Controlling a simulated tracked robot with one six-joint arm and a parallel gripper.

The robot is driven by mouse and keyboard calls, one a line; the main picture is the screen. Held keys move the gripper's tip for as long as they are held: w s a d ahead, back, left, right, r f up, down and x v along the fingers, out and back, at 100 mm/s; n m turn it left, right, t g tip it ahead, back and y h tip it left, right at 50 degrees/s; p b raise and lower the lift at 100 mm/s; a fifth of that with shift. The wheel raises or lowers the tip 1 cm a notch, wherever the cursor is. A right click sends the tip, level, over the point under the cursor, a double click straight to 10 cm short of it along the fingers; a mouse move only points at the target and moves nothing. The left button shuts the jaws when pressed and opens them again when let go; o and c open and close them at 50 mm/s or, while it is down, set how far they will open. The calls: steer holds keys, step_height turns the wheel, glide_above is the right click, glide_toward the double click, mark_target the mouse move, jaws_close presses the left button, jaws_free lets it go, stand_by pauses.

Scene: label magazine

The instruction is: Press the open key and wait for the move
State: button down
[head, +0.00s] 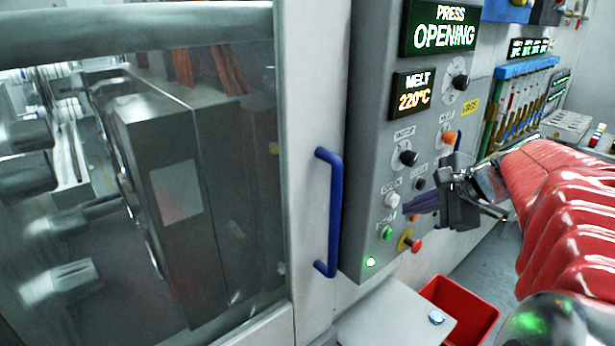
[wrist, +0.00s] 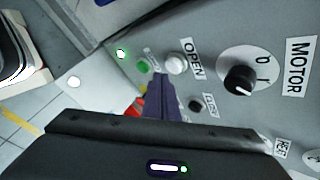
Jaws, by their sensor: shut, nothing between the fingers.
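The white open key (head: 391,200) sits on the grey control panel, its label above it in the head view. In the wrist view the key (wrist: 176,63) shows whole beside its OPEN label. My gripper (head: 407,207) is shut and empty, its purple fingertips just right of and below the key. In the wrist view the fingertips (wrist: 160,80) lie just below the key; I cannot tell whether they touch the panel. The press display (head: 443,37) reads OPENING. Behind the window, the machine's large grey block (head: 175,185) stands among blurred bars.
Near the fingers are a green button (head: 387,232), a red button (head: 416,246), a black close key (wrist: 195,105) and the motor knob (wrist: 239,80). A blue door handle (head: 330,212) stands out left of the panel. A red bin (head: 470,310) is below.

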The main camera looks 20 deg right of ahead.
steer(key=s, duration=0.1)
steer(key=s+d, duration=0.1)
steer(key=s, duration=0.2)
steer(key=shift+s+d, duration=0.35)
stand_by(0.3)
stand_by(0.5)
steer(key=w+a+f+n+g, duration=0.1)
steer(key=a+f+n+g, duration=0.15)
steer(key=a+n, duration=0.3)
steer(key=a+f+n+g, duration=0.1)
steer(key=a+f+n, duration=0.3)
steer(key=a, duration=0.3)
steer(key=s+a+f+n, duration=0.1)
steer(key=s+a+n, duration=0.3)
steer(key=a+n, duration=0.2)
steer(key=s+a+f+n+h, duration=0.1)
steer(key=s+a+f+n, duration=0.1)
steer(key=s+a+n, duration=0.3)
steer(key=a+n, duration=0.2)
steer(key=a, duration=0.2)
